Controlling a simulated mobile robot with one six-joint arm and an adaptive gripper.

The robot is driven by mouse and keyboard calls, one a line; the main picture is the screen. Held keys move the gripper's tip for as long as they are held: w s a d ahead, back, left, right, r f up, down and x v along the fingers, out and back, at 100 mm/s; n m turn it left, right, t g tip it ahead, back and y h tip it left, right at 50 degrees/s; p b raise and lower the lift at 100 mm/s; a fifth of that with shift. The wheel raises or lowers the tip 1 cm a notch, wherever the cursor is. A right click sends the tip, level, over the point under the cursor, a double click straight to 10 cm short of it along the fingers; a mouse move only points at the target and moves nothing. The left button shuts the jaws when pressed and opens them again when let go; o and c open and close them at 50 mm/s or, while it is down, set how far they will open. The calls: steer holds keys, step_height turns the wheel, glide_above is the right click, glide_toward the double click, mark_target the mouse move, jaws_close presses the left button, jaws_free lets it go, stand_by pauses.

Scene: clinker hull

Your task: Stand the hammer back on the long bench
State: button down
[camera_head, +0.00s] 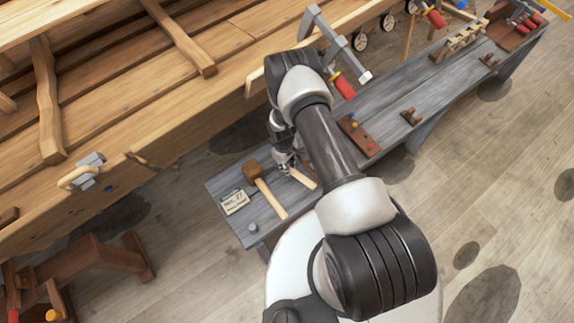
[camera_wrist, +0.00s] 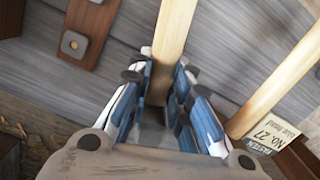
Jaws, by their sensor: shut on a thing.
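My gripper (camera_head: 287,168) is low over the near-left end of the long grey bench (camera_head: 388,103). In the wrist view its blue-padded fingers (camera_wrist: 160,82) are shut on a pale wooden handle (camera_wrist: 173,32), which I take to be the hammer's. The handle runs up out of that view between the fingers, and a short end of it (camera_head: 302,179) shows in the head view. The hammer's head is not visible in either view. I cannot tell whether the handle touches the bench.
A mallet (camera_head: 252,169) lies left of my gripper; its handle (camera_wrist: 272,85) is close in the wrist view. A lettered card (camera_head: 235,202) and a small grey cylinder (camera_head: 252,228) are nearby. A brown holed plate (camera_head: 357,134) lies to the right. The wooden hull (camera_head: 120,120) borders the bench.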

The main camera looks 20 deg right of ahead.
steer(key=shift+f, duration=0.15)
steer(key=c, duration=1.4)
jaws_free()
step_height(320, 180, up, 8)
steer(key=p, duration=0.5)
